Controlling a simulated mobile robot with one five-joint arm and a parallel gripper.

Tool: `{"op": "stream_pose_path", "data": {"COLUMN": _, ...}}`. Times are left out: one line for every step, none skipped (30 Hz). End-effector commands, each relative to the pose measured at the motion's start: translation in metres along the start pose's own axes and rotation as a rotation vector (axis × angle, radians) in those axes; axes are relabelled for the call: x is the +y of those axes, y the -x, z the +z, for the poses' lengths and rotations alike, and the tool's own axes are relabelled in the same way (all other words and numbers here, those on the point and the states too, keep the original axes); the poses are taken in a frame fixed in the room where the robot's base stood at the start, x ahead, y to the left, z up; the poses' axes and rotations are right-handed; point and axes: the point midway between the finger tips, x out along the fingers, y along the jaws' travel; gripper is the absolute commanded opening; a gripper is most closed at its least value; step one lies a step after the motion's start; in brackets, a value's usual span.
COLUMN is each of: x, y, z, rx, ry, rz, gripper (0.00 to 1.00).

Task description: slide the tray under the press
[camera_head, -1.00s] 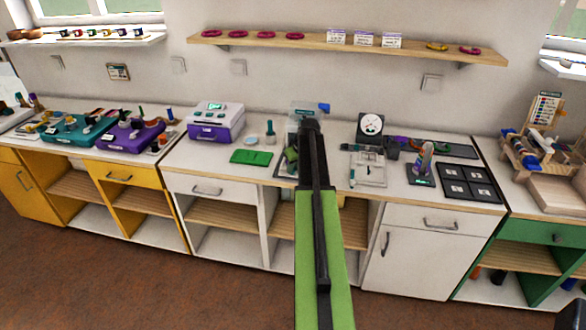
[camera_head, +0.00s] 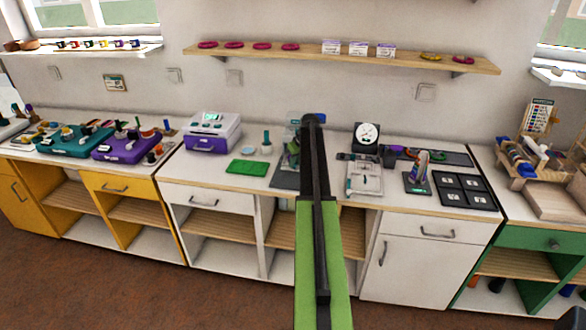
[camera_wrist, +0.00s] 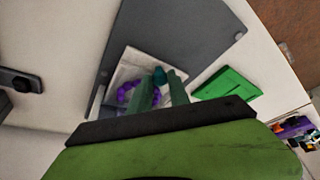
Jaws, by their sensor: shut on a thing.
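In the wrist view a white square tray (camera_wrist: 128,66) with a purple bead ring (camera_wrist: 124,93) on it lies over a dark grey plate (camera_wrist: 190,45). A teal knob (camera_wrist: 160,75) stands at the tray. My gripper (camera_wrist: 163,84) has its two teal fingers shut at this knob; the exact contact is partly hidden. In the head view my arm covers most of the gripper and tray. The dark grey plate also shows there (camera_head: 284,178), with a greyish panel (camera_head: 293,122) behind it that may be the press; I cannot tell for sure.
A green board (camera_head: 248,168) lies left of the plate, and a white and purple machine (camera_head: 212,132) stands farther left. To the right are a dial gauge (camera_head: 367,135), a white stand (camera_head: 364,180) and a black panel (camera_head: 465,190). The counter's front strip is mostly clear.

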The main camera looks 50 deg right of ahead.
Motion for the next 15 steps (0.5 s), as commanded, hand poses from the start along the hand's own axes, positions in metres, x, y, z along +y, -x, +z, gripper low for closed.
{"op": "stream_pose_path", "data": {"x": 0.0040, "y": -0.0002, "z": -0.0027, "rx": 0.008, "ry": -0.001, "rz": 0.008, "gripper": 0.00}}
{"op": "stream_pose_path", "data": {"x": 0.0041, "y": -0.0002, "z": -0.0027, "rx": 0.008, "ry": -0.001, "rz": 0.009, "gripper": 0.00}}
{"op": "stream_pose_path", "data": {"x": 0.0042, "y": 0.0000, "z": -0.0027, "rx": 0.009, "ry": -0.001, "rz": 0.009, "gripper": 0.00}}
{"op": "stream_pose_path", "data": {"x": 0.0043, "y": 0.0000, "z": -0.0028, "rx": 0.010, "ry": -0.001, "rz": 0.010, "gripper": 0.00}}
{"op": "stream_pose_path", "data": {"x": 0.0045, "y": 0.0001, "z": -0.0029, "rx": 0.011, "ry": -0.001, "rz": 0.010, "gripper": 0.00}}
{"op": "stream_pose_path", "data": {"x": 0.0047, "y": 0.0001, "z": -0.0030, "rx": 0.011, "ry": -0.001, "rz": 0.011, "gripper": 0.00}}
{"op": "stream_pose_path", "data": {"x": 0.0047, "y": 0.0001, "z": -0.0030, "rx": 0.011, "ry": -0.001, "rz": 0.011, "gripper": 0.00}}
{"op": "stream_pose_path", "data": {"x": 0.0048, "y": 0.0002, "z": -0.0030, "rx": 0.011, "ry": -0.001, "rz": 0.011, "gripper": 0.00}}
{"op": "stream_pose_path", "data": {"x": 0.0050, "y": 0.0002, "z": -0.0031, "rx": 0.012, "ry": -0.001, "rz": 0.011, "gripper": 0.27}}
{"op": "stream_pose_path", "data": {"x": 0.0051, "y": 0.0002, "z": -0.0031, "rx": 0.011, "ry": -0.001, "rz": 0.011, "gripper": 0.31}}
{"op": "stream_pose_path", "data": {"x": 0.0050, "y": 0.0002, "z": -0.0030, "rx": 0.011, "ry": -0.001, "rz": 0.011, "gripper": 0.35}}
{"op": "stream_pose_path", "data": {"x": 0.0048, "y": 0.0002, "z": -0.0029, "rx": 0.011, "ry": -0.001, "rz": 0.010, "gripper": 0.40}}
{"op": "stream_pose_path", "data": {"x": 0.0045, "y": 0.0002, "z": -0.0028, "rx": 0.010, "ry": -0.001, "rz": 0.010, "gripper": 0.43}}
{"op": "stream_pose_path", "data": {"x": 0.0043, "y": 0.0002, "z": -0.0026, "rx": 0.010, "ry": -0.001, "rz": 0.010, "gripper": 0.43}}
{"op": "stream_pose_path", "data": {"x": 0.0040, "y": 0.0002, "z": -0.0025, "rx": 0.010, "ry": -0.001, "rz": 0.009, "gripper": 0.43}}
